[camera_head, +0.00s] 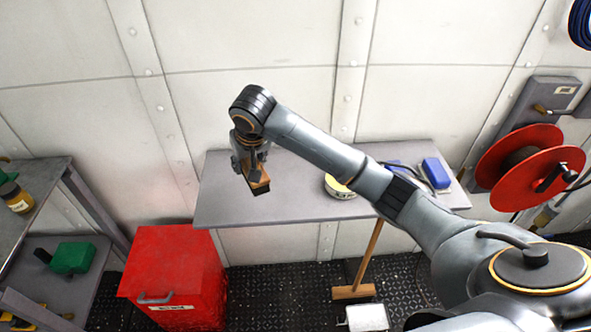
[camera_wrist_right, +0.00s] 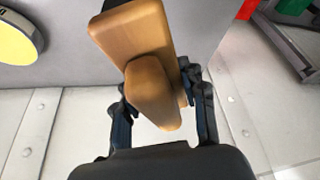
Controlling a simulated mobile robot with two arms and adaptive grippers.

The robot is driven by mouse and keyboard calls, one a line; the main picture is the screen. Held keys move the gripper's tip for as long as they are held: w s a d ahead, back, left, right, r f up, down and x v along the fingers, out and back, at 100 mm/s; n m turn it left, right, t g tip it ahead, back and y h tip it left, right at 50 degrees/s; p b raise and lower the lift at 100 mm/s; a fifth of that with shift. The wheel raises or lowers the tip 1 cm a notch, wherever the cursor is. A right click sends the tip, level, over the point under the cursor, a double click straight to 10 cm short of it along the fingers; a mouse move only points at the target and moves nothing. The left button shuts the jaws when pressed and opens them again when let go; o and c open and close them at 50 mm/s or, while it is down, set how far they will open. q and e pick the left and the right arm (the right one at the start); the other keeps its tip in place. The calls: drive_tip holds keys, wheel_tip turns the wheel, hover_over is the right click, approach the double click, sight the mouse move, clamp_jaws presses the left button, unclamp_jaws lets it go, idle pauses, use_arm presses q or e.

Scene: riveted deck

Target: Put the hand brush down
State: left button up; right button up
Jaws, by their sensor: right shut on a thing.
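The hand brush (camera_head: 259,185) has a tan wooden body with dark bristles below. My right gripper (camera_head: 250,167) is shut on it over the left part of the grey table (camera_head: 300,205). In the right wrist view the brush's wooden back and handle (camera_wrist_right: 140,50) show between the two fingers of the right gripper (camera_wrist_right: 160,105). The brush looks close to the table top, but I cannot tell whether the bristles touch it. My left gripper is not in view.
A yellow round tin (camera_head: 338,187) and blue items (camera_head: 435,173) are on the table's right half. A red cabinet (camera_head: 175,270) stands at the table's left front. A broom (camera_head: 365,265) stands by the front edge. The table's middle is clear.

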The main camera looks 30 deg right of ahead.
drive_tip(key=d+f, duration=0.2)
drive_tip(key=d, duration=0.1)
drive_tip(key=w+d+f+p, duration=0.1)
drive_tip(key=d+f, duration=0.2)
drive_tip(key=w+d+f, duration=0.1)
drive_tip(key=d+f, duration=0.1)
drive_tip(key=d, duration=0.1)
drive_tip(key=shift+f+p, duration=0.15)
drive_tip(key=shift+p, duration=0.15)
drive_tip(key=f, duration=0.1)
drive_tip(key=d+f, duration=0.1)
drive_tip(key=f, duration=0.1)
drive_tip(key=shift+w+f, duration=0.1)
drive_tip(key=shift+f, duration=0.4)
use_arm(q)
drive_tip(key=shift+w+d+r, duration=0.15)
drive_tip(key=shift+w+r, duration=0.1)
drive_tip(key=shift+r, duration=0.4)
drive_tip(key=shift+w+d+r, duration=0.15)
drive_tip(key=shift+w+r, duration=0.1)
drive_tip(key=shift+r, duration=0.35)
use_arm(e)
drive_tip(key=shift+a, duration=0.1)
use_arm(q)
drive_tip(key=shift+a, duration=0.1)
use_arm(e)
drive_tip(key=o, duration=1)
drive_tip(key=shift+f, duration=0.1)
